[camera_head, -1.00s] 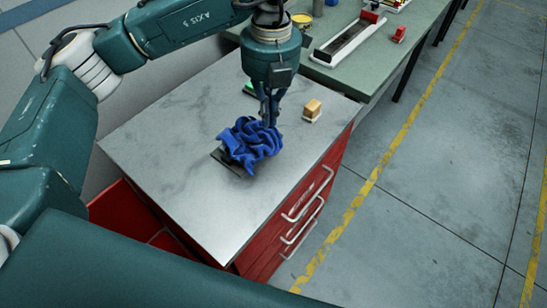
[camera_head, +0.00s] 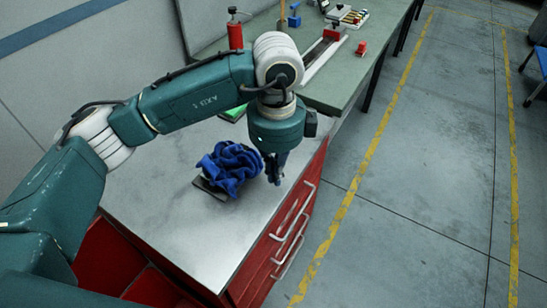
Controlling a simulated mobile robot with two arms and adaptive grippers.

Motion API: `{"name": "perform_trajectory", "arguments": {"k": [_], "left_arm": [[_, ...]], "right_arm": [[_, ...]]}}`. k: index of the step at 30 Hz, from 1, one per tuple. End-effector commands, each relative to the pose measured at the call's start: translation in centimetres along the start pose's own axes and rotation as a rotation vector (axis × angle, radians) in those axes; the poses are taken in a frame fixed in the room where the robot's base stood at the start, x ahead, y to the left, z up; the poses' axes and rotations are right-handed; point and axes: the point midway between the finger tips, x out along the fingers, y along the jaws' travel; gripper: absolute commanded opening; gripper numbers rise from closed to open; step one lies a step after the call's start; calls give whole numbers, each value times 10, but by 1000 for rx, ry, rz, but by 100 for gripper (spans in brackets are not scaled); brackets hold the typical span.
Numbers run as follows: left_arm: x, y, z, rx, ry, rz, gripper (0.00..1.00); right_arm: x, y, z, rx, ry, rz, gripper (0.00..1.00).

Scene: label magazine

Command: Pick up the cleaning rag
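The cleaning rag (camera_head: 230,165) is a crumpled blue cloth. It lies in a heap on the grey top of the red drawer cabinet, partly over a dark flat pad (camera_head: 209,188) whose left and front edges show. My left gripper (camera_head: 274,175) points down just right of the rag, its fingers close to the cloth's right edge. I cannot tell whether they touch the cloth, or how far apart they are. The rag appears to rest on the cabinet top. My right gripper is not in view.
The red cabinet (camera_head: 262,270) has drawer handles on its right side. A green object (camera_head: 234,112) lies behind the rag, partly hidden by my arm. A green bench behind holds a red bottle (camera_head: 235,35) and a small red block (camera_head: 361,48). The cabinet top's front is clear.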

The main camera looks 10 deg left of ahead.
Motion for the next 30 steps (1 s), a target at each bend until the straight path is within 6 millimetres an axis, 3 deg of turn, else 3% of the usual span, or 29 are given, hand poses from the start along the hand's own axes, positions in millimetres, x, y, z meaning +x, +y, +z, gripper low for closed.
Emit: {"name": "perform_trajectory", "arguments": {"k": [6,9,15,30], "left_arm": [[44,1,0,0,0,4,0],[39,0,20,-5,-2,0,0],[41,0,38,-1,0,-1,0],[46,-1,47,-2,-1,-2,0]], "right_arm": [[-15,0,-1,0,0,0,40],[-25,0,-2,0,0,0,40],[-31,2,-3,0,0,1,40],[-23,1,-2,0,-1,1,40]]}}
